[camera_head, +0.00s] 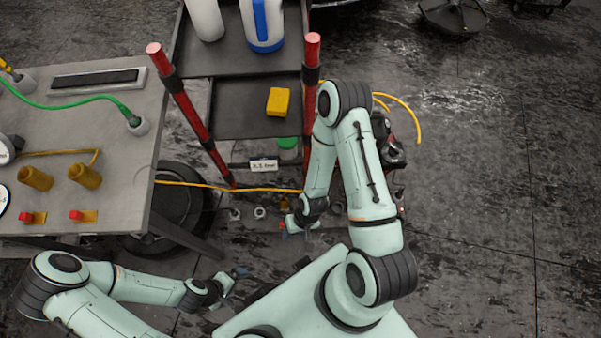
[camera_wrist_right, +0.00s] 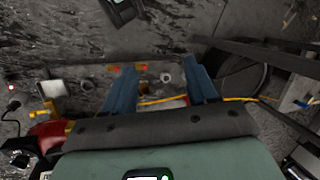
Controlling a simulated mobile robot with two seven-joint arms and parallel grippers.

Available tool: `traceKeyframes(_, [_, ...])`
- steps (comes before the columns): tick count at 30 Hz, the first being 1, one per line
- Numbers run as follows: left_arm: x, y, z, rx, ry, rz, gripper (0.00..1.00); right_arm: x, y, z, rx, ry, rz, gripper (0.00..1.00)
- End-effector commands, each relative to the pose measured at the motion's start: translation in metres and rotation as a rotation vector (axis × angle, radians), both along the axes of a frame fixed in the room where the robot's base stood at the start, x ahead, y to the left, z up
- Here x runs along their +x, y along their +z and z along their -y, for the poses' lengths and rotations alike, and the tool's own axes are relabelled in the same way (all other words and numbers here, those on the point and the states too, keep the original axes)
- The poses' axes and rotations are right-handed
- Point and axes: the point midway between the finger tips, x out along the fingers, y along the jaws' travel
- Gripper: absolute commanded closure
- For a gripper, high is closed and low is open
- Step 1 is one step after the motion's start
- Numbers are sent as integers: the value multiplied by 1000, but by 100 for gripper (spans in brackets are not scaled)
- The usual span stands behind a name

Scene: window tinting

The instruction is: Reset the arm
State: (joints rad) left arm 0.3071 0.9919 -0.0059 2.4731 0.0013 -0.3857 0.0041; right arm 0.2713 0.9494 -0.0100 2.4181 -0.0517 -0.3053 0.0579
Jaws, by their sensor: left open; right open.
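My left arm comes in from the lower left in the head view. Its gripper (camera_head: 238,274) is open and empty, above the floor below the grey workbench. My right arm is bent over the middle of the head view. Its gripper (camera_head: 288,224) points down to the left, near the foot of the cart. In the right wrist view the two blue fingers of the right gripper (camera_wrist_right: 163,92) are wide apart with nothing between them. Below them show the dark floor and a yellow hose (camera_wrist_right: 237,99).
A grey workbench (camera_head: 130,190) with brown cups and a green hose stands at left. A dark cart (camera_head: 225,95) with red posts holds a yellow block (camera_head: 278,101) and a blue-and-white jug (camera_head: 262,27). A yellow hose (camera_head: 215,187) crosses the floor. The right-hand floor is mostly clear.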

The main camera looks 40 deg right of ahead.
Motion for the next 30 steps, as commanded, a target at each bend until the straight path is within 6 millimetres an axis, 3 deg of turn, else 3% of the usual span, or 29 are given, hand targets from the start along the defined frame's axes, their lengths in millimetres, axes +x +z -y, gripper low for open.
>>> traceKeyframes(1, [0,0,0,0,0,0,0,-17,-3,-1,-2,-13,-21,42])
traceKeyframes(5, [0,0,0,0,0,0,0,-30,-5,0,-9,-22,-32,42])
traceKeyframes(30, [0,0,0,0,0,0,0,-29,-5,0,-10,-21,-29,42])
